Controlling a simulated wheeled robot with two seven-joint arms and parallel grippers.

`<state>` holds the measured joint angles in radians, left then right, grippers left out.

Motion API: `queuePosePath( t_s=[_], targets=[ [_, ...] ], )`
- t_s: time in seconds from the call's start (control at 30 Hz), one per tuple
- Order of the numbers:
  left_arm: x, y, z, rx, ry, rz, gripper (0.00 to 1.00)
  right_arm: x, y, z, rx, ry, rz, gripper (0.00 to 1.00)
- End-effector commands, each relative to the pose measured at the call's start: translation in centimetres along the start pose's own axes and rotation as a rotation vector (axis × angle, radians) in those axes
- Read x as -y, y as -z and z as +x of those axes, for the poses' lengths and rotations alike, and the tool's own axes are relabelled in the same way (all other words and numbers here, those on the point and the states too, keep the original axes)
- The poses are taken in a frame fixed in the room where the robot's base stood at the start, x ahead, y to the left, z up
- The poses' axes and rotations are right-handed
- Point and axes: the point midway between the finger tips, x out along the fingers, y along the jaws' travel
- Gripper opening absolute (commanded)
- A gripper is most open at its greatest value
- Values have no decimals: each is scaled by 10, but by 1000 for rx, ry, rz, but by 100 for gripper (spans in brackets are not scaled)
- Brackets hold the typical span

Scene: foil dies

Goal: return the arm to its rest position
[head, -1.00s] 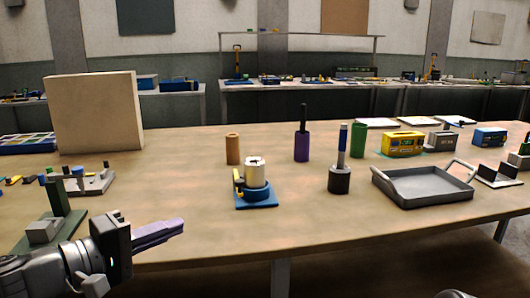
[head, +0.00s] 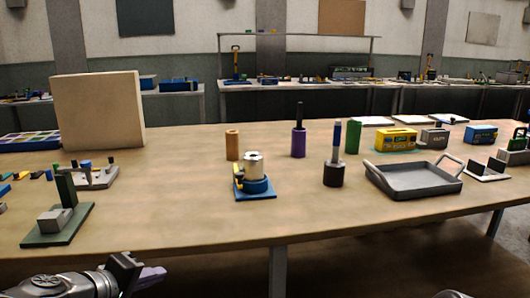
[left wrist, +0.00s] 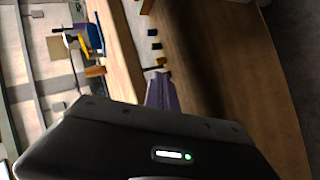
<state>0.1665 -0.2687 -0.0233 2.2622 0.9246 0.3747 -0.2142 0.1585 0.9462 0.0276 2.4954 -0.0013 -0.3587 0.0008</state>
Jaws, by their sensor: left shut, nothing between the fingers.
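My left gripper (head: 152,277) is low at the lower left of the head view, in front of the table's near edge and below the tabletop. Its purple fingers are shut with nothing between them; they also show in the left wrist view (left wrist: 161,92). The left arm comes in from the bottom left corner. My right gripper is in neither view.
The table (head: 230,222) holds a green stand (head: 58,225) near the gripper, a blue-based fixture (head: 254,190), a grey tray (head: 415,190), a black holder (head: 333,174) and a large beige block (head: 98,112). The front middle of the tabletop is clear.

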Motion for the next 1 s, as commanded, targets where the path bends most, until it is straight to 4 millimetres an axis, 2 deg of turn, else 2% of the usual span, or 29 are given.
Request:
queuePosePath(
  t_s=[0.03, 0.17, 0.2, 0.27, 0.3, 0.37, 0.4, 0.5, 0.6, 0.7, 0.93, 0.97, 1.0],
  targets=[
    [23, -4, 15, 0, 60, 18, 0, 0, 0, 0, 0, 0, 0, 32],
    [94, -21, 55, 4, 235, 113, 0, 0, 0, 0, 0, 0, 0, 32],
    [122, -32, 70, 18, 293, 158, 0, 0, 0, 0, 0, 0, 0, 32],
    [163, -54, 90, 51, 367, 237, 0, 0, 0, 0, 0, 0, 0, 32],
    [189, -72, 102, 82, 404, 291, 0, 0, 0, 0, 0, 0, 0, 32],
    [224, -104, 117, 141, 442, 369, 0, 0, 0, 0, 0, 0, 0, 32],
    [246, -128, 124, 189, 457, 417, 0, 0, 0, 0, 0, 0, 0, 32],
    [290, -188, 132, 313, 468, 505, 0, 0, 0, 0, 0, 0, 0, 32],
    [323, -241, 129, 433, 466, 552, 0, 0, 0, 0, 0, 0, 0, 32],
    [348, -286, 118, 543, 470, 571, 0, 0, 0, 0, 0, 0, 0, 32],
    [399, -369, 81, 758, 521, 534, 0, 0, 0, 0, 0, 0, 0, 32],
    [378, -359, 74, 744, 516, 538, 0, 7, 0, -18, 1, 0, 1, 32],
    [367, -354, 69, 739, 515, 539, 0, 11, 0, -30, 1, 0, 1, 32]
  ],
)
